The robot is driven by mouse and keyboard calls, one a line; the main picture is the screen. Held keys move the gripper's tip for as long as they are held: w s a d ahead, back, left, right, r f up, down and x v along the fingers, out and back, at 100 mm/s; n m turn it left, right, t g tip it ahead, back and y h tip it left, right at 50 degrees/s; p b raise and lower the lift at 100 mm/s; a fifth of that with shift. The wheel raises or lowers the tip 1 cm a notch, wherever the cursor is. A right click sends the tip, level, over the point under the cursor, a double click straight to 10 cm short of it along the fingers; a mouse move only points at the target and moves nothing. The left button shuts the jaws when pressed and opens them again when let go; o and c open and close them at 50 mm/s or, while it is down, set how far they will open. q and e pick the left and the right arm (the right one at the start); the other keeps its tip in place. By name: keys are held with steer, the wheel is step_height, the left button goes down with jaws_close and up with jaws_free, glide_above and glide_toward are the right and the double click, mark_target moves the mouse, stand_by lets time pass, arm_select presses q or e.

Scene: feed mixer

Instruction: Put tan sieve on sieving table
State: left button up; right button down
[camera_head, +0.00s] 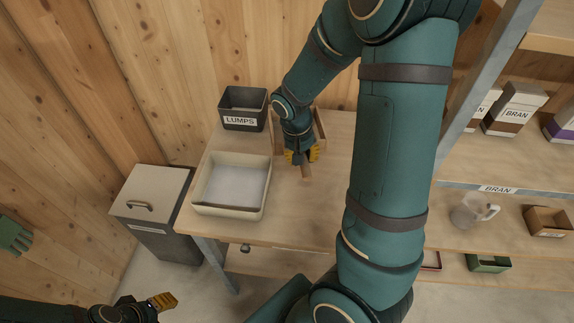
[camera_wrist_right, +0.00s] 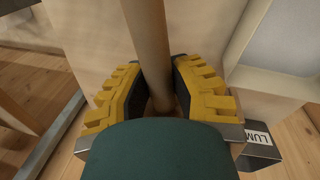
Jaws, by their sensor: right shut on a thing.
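The tan sieve (camera_head: 321,127) shows as a wooden frame on the table, mostly hidden behind my right arm. My right gripper (camera_head: 301,157) is shut on a brown wooden handle (camera_head: 306,173), which seems to belong to it. The handle also shows in the right wrist view (camera_wrist_right: 149,45), running between both yellow fingers. The wooden table (camera_head: 290,215) lies beneath. My left gripper (camera_head: 162,301) is low at the left, away from the table; its opening cannot be made out.
A cream tray (camera_head: 264,200) with a pale grey inside stands on the table's left side. A dark LUMPS bin (camera_head: 240,121) stands behind it. A lidded grey bin (camera_head: 165,240) is left of the table. At right are BRAN boxes (camera_head: 515,105) and a clear jug (camera_head: 468,213).

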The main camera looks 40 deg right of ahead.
steer(key=s+d+m+b, duration=0.2)
steer(key=s+d+m, duration=0.1)
steer(key=s+d, duration=0.35)
steer(key=b, duration=0.2)
glide_above(337, 183)
steer(key=f, duration=0.5)
steer(key=shift+w+a, duration=0.2)
steer(key=shift+a, duration=0.05)
steer(key=shift+f+b, duration=0.45)
steer(key=shift+f, duration=1.9)
steer(key=shift+f, duration=0.1)
steer(key=c, duration=0.9)
jaws_free()
